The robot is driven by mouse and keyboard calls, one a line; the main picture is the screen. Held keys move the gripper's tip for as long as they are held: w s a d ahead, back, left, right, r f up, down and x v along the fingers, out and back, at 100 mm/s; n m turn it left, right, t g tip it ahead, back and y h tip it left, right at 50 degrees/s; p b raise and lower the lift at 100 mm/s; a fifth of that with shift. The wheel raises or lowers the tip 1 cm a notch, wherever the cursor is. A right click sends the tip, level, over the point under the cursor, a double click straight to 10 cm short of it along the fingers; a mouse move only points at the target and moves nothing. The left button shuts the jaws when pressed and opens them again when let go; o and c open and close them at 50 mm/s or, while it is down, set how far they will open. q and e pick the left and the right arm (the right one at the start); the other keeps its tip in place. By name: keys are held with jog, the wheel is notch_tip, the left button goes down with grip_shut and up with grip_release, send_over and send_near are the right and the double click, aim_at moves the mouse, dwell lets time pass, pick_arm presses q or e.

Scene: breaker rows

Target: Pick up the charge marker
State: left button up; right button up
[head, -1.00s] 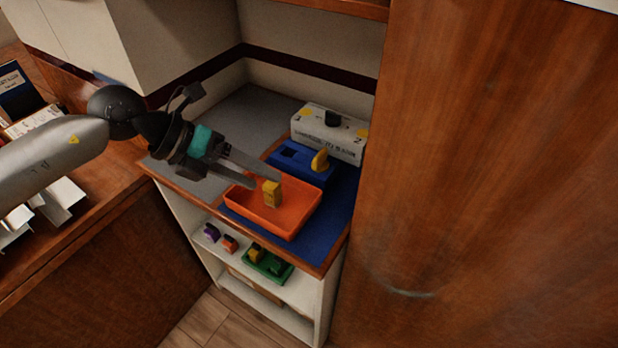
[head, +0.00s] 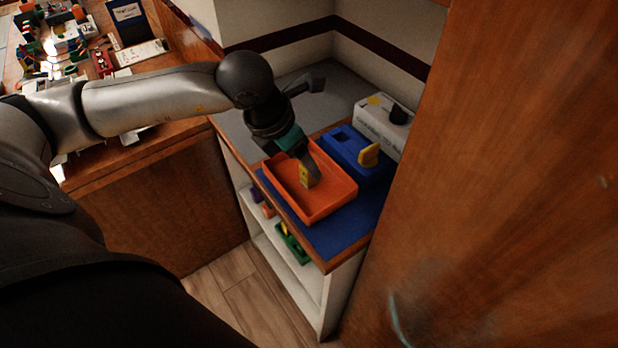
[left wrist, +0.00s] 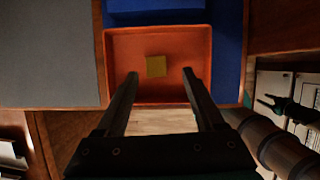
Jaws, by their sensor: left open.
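A small yellow block (head: 304,176), which I take as the charge marker, is in the orange tray (head: 337,202). In the left wrist view the yellow block (left wrist: 156,66) shows as a plain square inside the tray (left wrist: 200,42). My left gripper (head: 311,178) points steeply down into the tray at the block, and its fingers partly hide the block in the head view. In the left wrist view the open fingers (left wrist: 160,73) lie to either side of the block's line, with gaps on both sides. I cannot tell the remaining height.
Behind the tray stand a blue holder (head: 345,143) with a yellow lever-like piece (head: 370,155) and a white box (head: 375,120) with a black knob. A tall wooden panel (head: 500,200) closes the right side. Small coloured pieces sit on the shelf below.

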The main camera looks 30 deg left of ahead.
pick_arm(q)
jog(key=shift+a+b+x, duration=0.15)
jog(key=shift+x, duration=1.35)
jog(key=shift+a+b+x, duration=0.1)
jog(key=shift+b+x, duration=0.05)
jog(key=shift+x, duration=1.35)
grip_shut()
